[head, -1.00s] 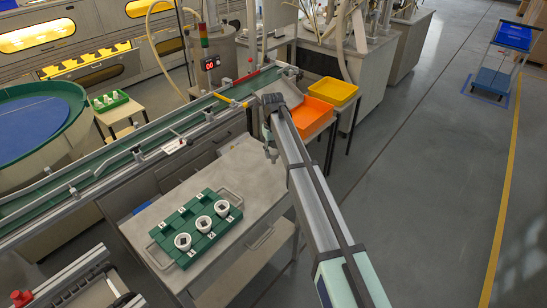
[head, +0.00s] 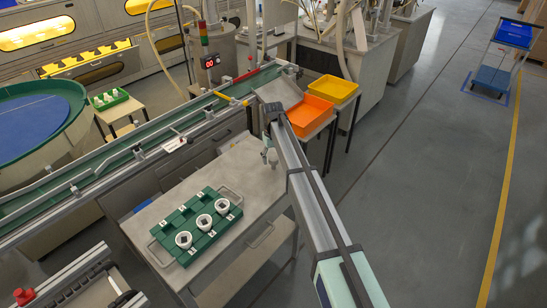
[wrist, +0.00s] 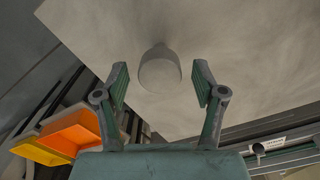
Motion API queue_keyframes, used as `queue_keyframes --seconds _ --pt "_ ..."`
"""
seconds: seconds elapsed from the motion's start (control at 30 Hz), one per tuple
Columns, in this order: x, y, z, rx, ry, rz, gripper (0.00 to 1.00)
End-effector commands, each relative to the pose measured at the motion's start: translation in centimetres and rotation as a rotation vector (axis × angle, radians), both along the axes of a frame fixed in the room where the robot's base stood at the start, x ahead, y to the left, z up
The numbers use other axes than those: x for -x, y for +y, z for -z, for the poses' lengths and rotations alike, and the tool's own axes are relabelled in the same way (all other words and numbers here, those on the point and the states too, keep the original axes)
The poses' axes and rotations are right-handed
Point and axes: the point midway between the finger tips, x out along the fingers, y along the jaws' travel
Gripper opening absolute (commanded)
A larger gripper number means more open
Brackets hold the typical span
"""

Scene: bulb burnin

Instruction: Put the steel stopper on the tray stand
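A smooth, pale grey, rounded piece (wrist: 160,72), which I take for the steel stopper, is on the grey top of the tray stand (wrist: 225,35). In the wrist view it lies centred between the fingertips of my gripper (wrist: 160,80), with a gap on each side. My gripper is open and holds nothing. In the head view my gripper (head: 269,156) is low over the far right part of the tray stand (head: 225,170); the stopper cannot be made out there.
A green tray (head: 172,222) with several numbered places and white ring-like holders (head: 221,206) lies on the stand's near left part. A conveyor (head: 130,151) runs behind. An orange bin (head: 310,117) and a yellow bin (head: 335,88) stand beyond my gripper. The stand's middle is clear.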

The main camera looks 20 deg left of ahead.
Motion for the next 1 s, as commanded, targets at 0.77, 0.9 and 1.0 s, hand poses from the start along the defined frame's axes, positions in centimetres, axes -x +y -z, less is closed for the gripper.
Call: queue_keyframes --seconds 0.77,0.9,1.0 --pt "0.0 0.2 -9.8 -0.001 -0.001 0.000 0.69" --pt "0.1 0.2 -11.4 -0.001 -0.001 0.000 0.69" --pt "0.1 0.2 -12.0 -0.001 -0.001 0.000 0.69"
